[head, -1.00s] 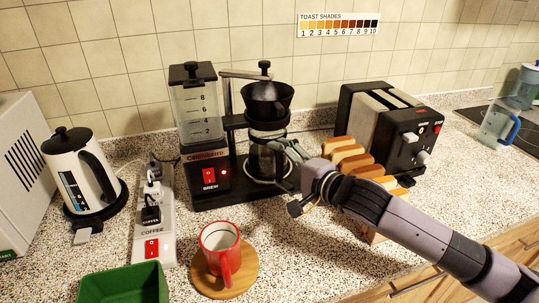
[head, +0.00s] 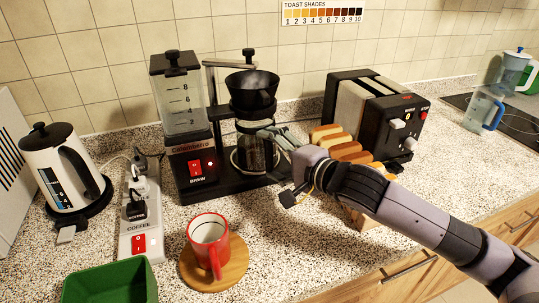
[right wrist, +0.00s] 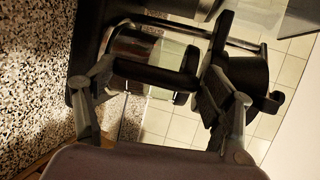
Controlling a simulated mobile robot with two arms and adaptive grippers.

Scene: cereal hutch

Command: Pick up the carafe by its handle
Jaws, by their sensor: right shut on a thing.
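The carafe (head: 258,152) is a clear glass jug with a dark rim and handle. It is upright at the coffee maker (head: 215,183), below the black filter cone (head: 252,88). My right gripper (head: 270,134) reaches in from the right and is shut on the carafe's handle. In the right wrist view the dark handle (right wrist: 155,73) lies across between the two fingers of my right gripper (right wrist: 158,92), with the glass behind it. In the head view the fingers hide most of the handle. Whether the carafe touches the plate below cannot be told. My left gripper is not in view.
A toaster (head: 355,105) and bread slices (head: 345,150) stand close to the right of my gripper. A red mug (head: 208,235) on a wooden coaster (head: 238,262) is in front. A white kettle (head: 62,165) and a green bin (head: 110,283) are on the left.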

